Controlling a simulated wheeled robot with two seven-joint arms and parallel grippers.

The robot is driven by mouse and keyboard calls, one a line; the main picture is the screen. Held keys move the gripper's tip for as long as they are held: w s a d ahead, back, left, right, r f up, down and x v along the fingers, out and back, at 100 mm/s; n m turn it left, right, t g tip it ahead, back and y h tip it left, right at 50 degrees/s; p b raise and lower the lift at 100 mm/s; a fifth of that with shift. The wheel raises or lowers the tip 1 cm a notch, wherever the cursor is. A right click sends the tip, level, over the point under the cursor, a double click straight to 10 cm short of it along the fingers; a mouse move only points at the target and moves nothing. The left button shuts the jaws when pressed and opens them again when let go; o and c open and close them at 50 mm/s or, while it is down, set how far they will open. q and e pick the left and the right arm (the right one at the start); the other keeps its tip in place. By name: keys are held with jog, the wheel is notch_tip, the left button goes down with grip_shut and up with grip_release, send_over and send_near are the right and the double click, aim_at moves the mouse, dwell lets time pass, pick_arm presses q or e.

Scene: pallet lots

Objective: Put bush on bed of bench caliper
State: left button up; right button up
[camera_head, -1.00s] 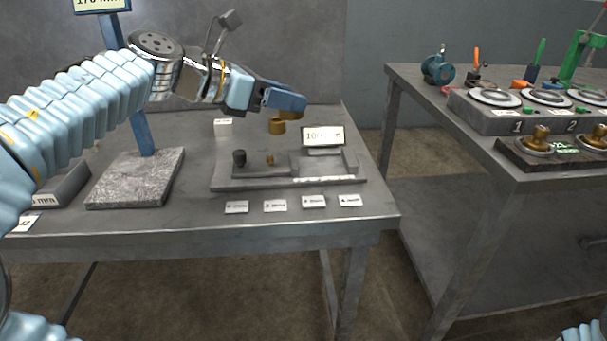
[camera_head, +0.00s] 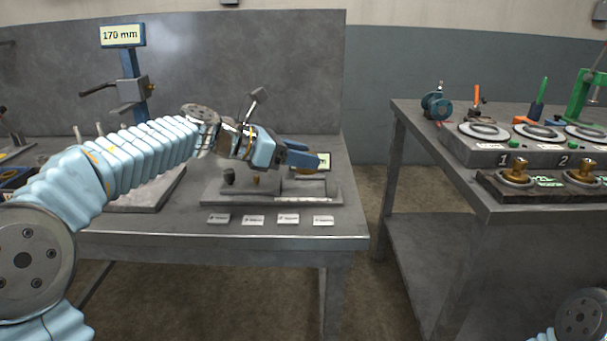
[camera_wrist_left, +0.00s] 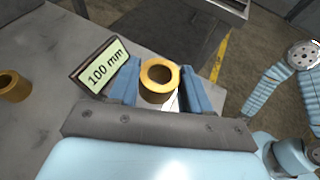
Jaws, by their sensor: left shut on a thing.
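The bush (camera_wrist_left: 160,80) is a short brass ring, held between the blue fingers of my left gripper (camera_wrist_left: 155,95) in the left wrist view. In the head view this gripper (camera_head: 312,163) is low over the right part of the bench caliper (camera_head: 215,198), a grey flat-based device on the left table. The arm's fingers hide the bush there, so I cannot tell whether it touches the bed. A dark knob (camera_head: 229,176) and a small brass part (camera_head: 256,180) stand at the caliper's left. My right gripper is out of view.
The 100 mm sign (camera_wrist_left: 105,68) stands close beside the left fingers. Another brass ring (camera_wrist_left: 13,87) shows at the wrist view's left edge. Several white labels (camera_head: 254,220) lie in front of the caliper. A second table (camera_head: 500,205) at right holds numbered gauges.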

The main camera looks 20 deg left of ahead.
pick_arm(q)
jog(key=shift+w+d+f, duration=0.1)
jog(key=shift+w+f, duration=0.5)
jog(key=shift+f, duration=0.1)
jog(key=shift+w+f, duration=0.2)
jog(key=shift+f, duration=0.8)
jog(key=shift+w+f, duration=0.2)
jog(key=shift+f, duration=0.75)
jog(key=shift+f+b, duration=0.2)
jog(key=shift+b, duration=0.2)
jog(key=o, duration=1.2)
jog(key=shift+s+r, duration=0.1)
jog(key=shift+r, duration=0.15)
jog(key=v, duration=1.2)
